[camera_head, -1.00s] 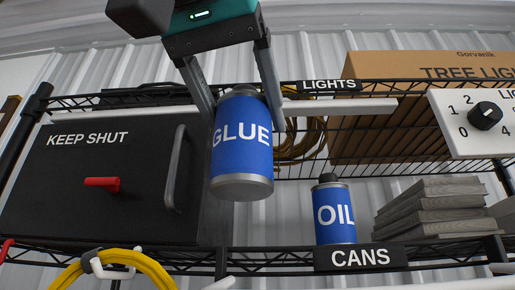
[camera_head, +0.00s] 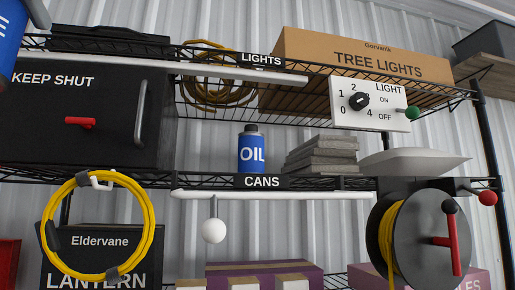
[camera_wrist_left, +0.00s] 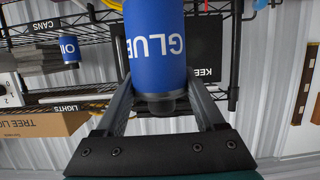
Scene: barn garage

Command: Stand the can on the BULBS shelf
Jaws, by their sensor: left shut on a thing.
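A blue can lettered GLUE (camera_wrist_left: 156,45) is held in my left gripper (camera_wrist_left: 160,98), whose fingers are on either side of it in the left wrist view. In the head view only part of this can (camera_head: 9,40) shows at the upper left edge, with one finger beside it. It is held in the air in front of the rack. Another blue can, lettered OIL (camera_head: 251,151), stands upright on the shelf labelled CANS (camera_head: 262,182). A label reading BULBS is not visible in any view. My right gripper is not in view.
The upper shelf is labelled LIGHTS (camera_head: 261,60) and carries a TREE LIGHTS box (camera_head: 365,62). A black KEEP SHUT cabinet (camera_head: 60,130), a slab stack (camera_head: 322,157), a dial panel (camera_head: 370,104), a yellow hose coil (camera_head: 148,225) and a cable reel (camera_head: 415,235) crowd the rack.

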